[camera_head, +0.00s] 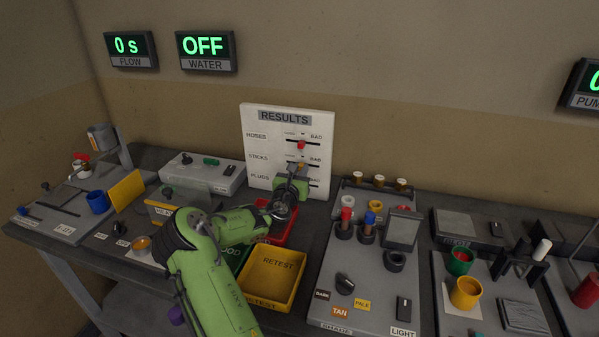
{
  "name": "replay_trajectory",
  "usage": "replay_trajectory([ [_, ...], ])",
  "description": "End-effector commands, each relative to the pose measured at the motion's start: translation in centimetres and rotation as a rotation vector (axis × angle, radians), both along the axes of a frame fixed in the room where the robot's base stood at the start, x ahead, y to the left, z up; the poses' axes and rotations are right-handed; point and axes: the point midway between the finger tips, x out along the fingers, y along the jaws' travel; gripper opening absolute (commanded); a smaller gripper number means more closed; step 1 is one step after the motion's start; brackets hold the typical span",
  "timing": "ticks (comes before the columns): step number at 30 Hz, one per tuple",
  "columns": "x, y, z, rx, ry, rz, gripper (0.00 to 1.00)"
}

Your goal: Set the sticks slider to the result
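In the sticks row (258,157), an orange knob (300,165) shows just above my gripper (296,169). My gripper is in front of the board at the sticks row, touching or very close to that knob; I cannot tell which. Its fingers are too small to show whether they are shut on it. My gripper and wrist hide much of the plugs row.
A yellow retest tray (272,262) and a red tray (287,232) lie below my arm. A grey control box (203,173) stands left of the board. The shade panel (365,290) with capped bottles is at right. Wall displays read 0 s and OFF (205,48).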

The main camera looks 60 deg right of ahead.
Motion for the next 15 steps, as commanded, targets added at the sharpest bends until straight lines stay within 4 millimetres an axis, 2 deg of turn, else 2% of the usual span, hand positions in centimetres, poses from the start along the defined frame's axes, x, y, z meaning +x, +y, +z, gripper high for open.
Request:
replay_trajectory([
  [1, 0.0, 0.0, 0.0, 0.000, 0.000, 0.000, 0.08],
  [3, 0.0, 0.0, 0.0, 0.000, 0.000, 0.000, 0.00],
  [11, 0.0, 0.0, 0.0, 0.000, 0.000, 0.000, 0.00],
  [15, 1.6, 0.2, 0.1, 0.002, 0.002, 0.005, 0.00],
])
